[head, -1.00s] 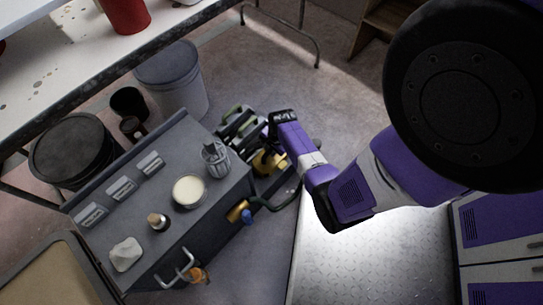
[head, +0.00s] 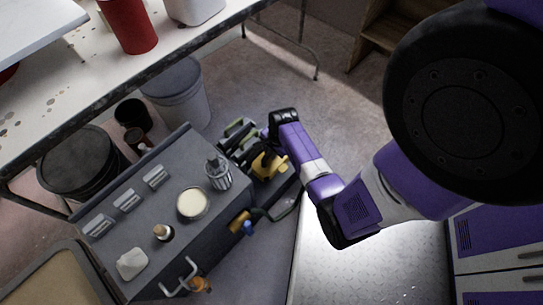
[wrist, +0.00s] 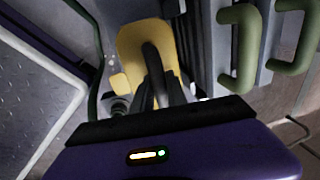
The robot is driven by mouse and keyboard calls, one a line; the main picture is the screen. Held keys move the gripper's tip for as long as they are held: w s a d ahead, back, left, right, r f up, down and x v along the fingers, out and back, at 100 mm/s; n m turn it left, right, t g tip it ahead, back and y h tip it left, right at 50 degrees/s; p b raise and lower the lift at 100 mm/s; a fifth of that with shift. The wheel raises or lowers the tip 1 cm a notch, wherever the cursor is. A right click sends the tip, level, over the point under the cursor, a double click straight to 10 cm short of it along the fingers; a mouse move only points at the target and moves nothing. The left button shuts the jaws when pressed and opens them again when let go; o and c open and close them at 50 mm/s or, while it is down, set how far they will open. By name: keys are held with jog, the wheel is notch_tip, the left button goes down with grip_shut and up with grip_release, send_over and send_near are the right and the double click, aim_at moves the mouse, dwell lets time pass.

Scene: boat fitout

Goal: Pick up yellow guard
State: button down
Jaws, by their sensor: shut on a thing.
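The yellow guard (head: 269,166) is beside the far right end of the grey workbench in the head view. In the wrist view the yellow guard (wrist: 146,50) lies straight ahead of my gripper, a rounded yellow piece with a dark bar across its middle. My gripper (wrist: 155,88) is shut on the guard, its dark fingers over the middle of the yellow piece. In the head view my gripper (head: 272,146) is partly hidden behind my wrist. The exact contact of the fingertips is hard to make out.
Green handles (wrist: 240,45) stand close on the right in the wrist view. The grey workbench (head: 150,215) holds a round cream-topped tin (head: 192,204) and a metal canister (head: 218,175). A grey bucket (head: 180,95) stands behind it. A metal tread plate (head: 370,270) is at the front right.

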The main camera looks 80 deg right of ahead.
notch_tip(320, 180, up, 12)
jog(key=p, duration=0.3)
jog(key=shift+p, duration=0.35)
